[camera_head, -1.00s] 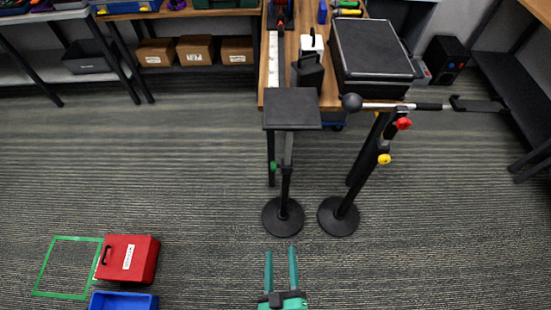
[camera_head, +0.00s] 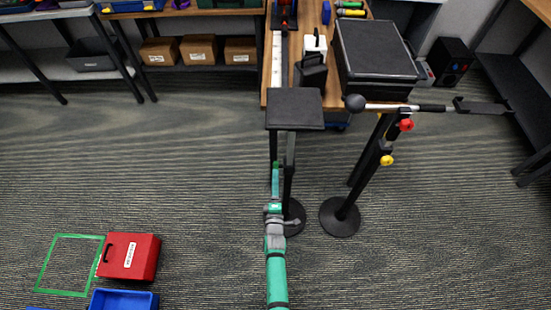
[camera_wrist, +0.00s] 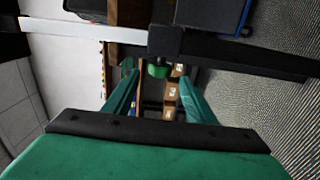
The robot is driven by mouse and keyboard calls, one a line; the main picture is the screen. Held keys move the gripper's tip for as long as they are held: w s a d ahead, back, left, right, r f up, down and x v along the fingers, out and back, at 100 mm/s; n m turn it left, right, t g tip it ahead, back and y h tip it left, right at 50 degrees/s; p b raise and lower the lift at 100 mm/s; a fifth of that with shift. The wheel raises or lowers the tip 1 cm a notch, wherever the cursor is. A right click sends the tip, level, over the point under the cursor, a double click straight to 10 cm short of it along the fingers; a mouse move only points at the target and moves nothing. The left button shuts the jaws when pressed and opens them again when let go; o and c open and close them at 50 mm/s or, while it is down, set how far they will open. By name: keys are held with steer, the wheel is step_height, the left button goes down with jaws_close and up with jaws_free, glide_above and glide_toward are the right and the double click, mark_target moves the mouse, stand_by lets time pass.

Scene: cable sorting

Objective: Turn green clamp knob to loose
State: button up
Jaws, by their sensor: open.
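The green clamp knob (camera_wrist: 158,71) sits on a black collar (camera_wrist: 165,42) of a stand's pole in the wrist view. In the head view, my gripper and arm cover the knob. The stand has a flat black top plate (camera_head: 294,108) and a round black base (camera_head: 298,215). My gripper (camera_wrist: 158,78) is open, with its green fingers spread on either side of the knob near the tips. I cannot tell whether either finger touches it. In the head view, my gripper (camera_head: 275,180) is at the stand's pole.
Close to the right, a tilted black stand (camera_head: 364,180) carries a red knob (camera_head: 406,125), a yellow knob (camera_head: 387,160) and a horizontal boom (camera_head: 420,106). A wooden workbench (camera_head: 325,95) is behind. A red case (camera_head: 128,257) and blue bin (camera_head: 124,299) lie on the left floor.

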steer(key=w, duration=1)
steer(key=shift+w, duration=0.4)
steer(key=c, duration=1)
steer(key=shift+c, duration=0.2)
